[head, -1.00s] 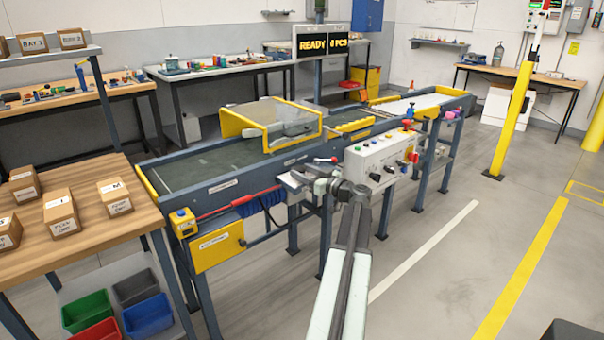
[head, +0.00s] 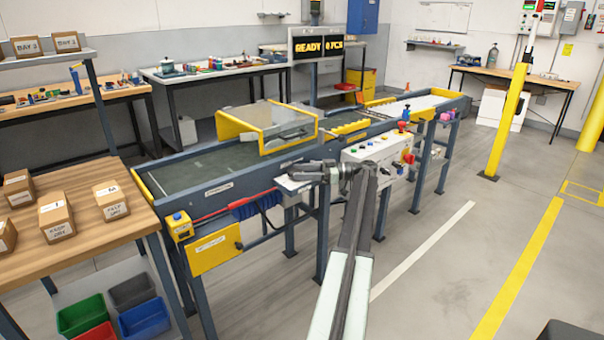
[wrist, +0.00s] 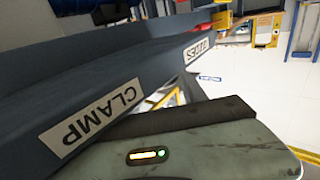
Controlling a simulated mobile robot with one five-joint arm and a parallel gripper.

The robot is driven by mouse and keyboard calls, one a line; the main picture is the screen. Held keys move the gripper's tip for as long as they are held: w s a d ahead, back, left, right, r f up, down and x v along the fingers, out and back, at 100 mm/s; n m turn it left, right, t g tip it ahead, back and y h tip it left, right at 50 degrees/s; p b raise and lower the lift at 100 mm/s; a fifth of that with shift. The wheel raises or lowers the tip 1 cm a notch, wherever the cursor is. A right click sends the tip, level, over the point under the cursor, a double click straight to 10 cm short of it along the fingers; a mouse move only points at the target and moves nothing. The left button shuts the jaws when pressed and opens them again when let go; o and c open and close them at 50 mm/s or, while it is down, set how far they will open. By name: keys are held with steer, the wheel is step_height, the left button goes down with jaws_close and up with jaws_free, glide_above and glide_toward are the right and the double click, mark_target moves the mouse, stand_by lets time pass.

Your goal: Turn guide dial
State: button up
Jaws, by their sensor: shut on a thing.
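My gripper (head: 297,173) is at the near side of the conveyor, just left of the white control box. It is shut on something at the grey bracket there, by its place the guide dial. The dial itself is hidden behind my gripper in the head view and does not show in the wrist view. In the wrist view, the dark blue rail (wrist: 150,65) carries a CLAMP label (wrist: 90,118) and a second, tilted label (wrist: 198,48) that seems to read GUIDE. My gripper's grey-green housing, with a small lit indicator, fills the bottom of that view.
The control box (head: 375,150) with buttons stands close right of my gripper. A red handle (head: 220,206) and blue coiled hose (head: 258,203) are to its left. A clear guard with yellow sides (head: 240,130) stands over the belt.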

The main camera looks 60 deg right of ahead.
steer(key=shift+n+y, duration=0.3)
steer(key=shift+y, duration=0.1)
steer(key=o, duration=1.4)
steer(key=shift+c, duration=0.2)
